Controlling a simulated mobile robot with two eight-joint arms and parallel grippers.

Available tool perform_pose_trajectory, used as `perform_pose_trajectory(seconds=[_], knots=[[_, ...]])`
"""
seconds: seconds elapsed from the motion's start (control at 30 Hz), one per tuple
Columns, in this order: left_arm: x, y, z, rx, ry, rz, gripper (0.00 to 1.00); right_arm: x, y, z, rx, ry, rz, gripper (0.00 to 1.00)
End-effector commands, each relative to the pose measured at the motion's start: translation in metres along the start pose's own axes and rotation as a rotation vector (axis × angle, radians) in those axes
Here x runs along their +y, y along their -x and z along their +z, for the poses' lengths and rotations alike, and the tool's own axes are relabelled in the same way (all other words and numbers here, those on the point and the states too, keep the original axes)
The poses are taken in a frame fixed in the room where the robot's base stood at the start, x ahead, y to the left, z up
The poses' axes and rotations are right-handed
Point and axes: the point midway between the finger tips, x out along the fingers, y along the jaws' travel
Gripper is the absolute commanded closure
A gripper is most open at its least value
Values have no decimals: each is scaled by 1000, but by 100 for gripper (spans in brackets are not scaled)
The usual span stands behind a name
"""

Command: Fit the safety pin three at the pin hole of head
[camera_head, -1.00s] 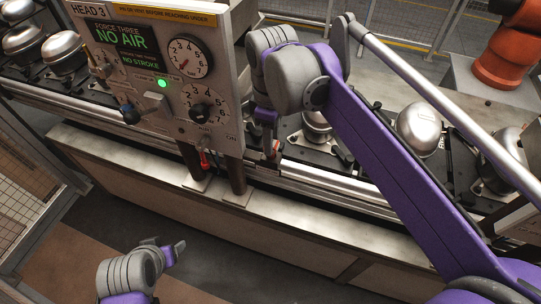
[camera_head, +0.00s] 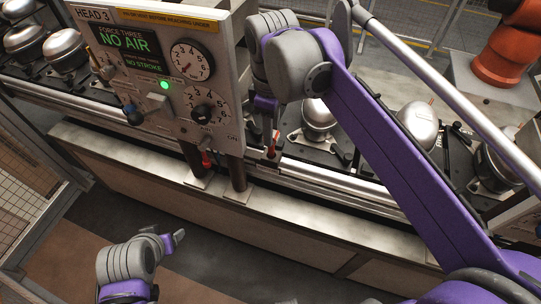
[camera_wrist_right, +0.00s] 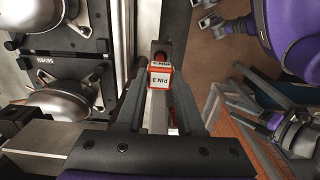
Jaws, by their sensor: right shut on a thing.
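My right gripper (camera_head: 270,138) is shut on safety pin three (camera_head: 272,152), a small red piece just right of the head's posts. In the right wrist view the pin's red-and-white tag reading PIN 3 (camera_wrist_right: 160,78) sits between the fingers. The head (camera_head: 150,75), a grey panel marked HEAD 3, stands left of the gripper with NO AIR lit and a green lamp on. The pin hole cannot be made out. A red piece (camera_head: 206,158) hangs by the head's posts. My left gripper (camera_head: 176,238) is low at left, away from the head; its opening is unclear.
Compressors on dark pallets (camera_head: 318,115) line the conveyor behind my right gripper. Its metal rail (camera_head: 330,178) runs below them. Dark posts (camera_head: 236,172) stand under the head. An orange robot (camera_head: 503,60) is at far right. The floor in front is open.

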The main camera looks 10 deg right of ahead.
Motion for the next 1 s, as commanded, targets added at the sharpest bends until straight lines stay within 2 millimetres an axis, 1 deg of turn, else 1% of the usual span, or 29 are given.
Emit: perform_pose_trajectory(seconds=[0.27,0.83,1.0], knots=[[0,1,-1,2,0,0,32,0,2,0,0,0,0,100],[0,14,-23,25,0,0,32,0,31,0,1,0,1,100],[0,16,-26,29,0,0,32,0,39,0,0,0,1,100]])
